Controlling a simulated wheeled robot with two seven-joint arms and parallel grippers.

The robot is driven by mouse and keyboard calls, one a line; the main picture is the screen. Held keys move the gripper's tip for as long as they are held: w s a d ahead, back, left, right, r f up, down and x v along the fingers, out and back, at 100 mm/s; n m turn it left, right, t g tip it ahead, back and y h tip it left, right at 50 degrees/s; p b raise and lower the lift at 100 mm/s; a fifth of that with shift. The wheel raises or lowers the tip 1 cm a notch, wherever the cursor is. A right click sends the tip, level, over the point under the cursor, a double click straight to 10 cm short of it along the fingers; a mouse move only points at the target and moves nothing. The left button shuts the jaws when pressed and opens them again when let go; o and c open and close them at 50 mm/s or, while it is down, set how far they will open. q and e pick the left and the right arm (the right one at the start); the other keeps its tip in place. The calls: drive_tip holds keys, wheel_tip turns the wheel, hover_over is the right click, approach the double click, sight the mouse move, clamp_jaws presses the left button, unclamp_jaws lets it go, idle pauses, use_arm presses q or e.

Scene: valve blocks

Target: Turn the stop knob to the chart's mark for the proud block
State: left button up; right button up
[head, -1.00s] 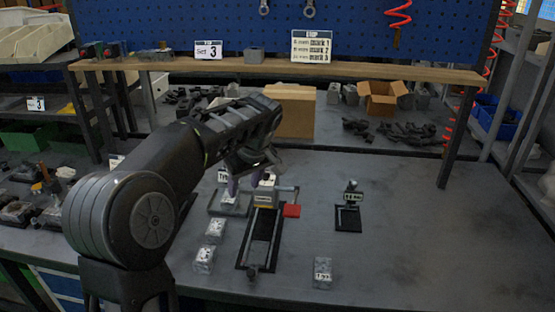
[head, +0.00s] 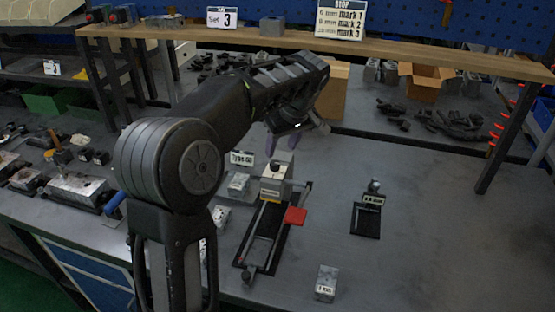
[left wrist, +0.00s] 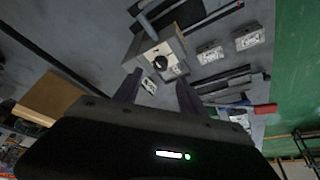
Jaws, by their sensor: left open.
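A grey box (head: 276,180) with a round black knob (head: 275,168) and a small yellow label stands at the far end of a black rail fixture (head: 262,240). Another dark knob (head: 248,272) sits at the fixture's near end. The chart headed STOP (head: 341,18) lists sizes against mark 1, mark 2 and mark 3; the sizes are hard to read. My left gripper (head: 279,144) is open and empty above and behind the box. In the left wrist view, the black knob (left wrist: 162,62) lies just beyond my open left fingers (left wrist: 159,77), apart from them. My right gripper is not in view.
A red plate (head: 295,215) sticks out right of the fixture. A small labelled stand (head: 370,208) is farther right.

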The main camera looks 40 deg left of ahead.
sight(275, 163)
use_arm(q)
drive_tip(key=p+x, duration=0.1)
drive_tip(key=x, duration=0.6)
drive_tip(key=shift+f, duration=0.3)
clamp_jaws()
idle(0.4)
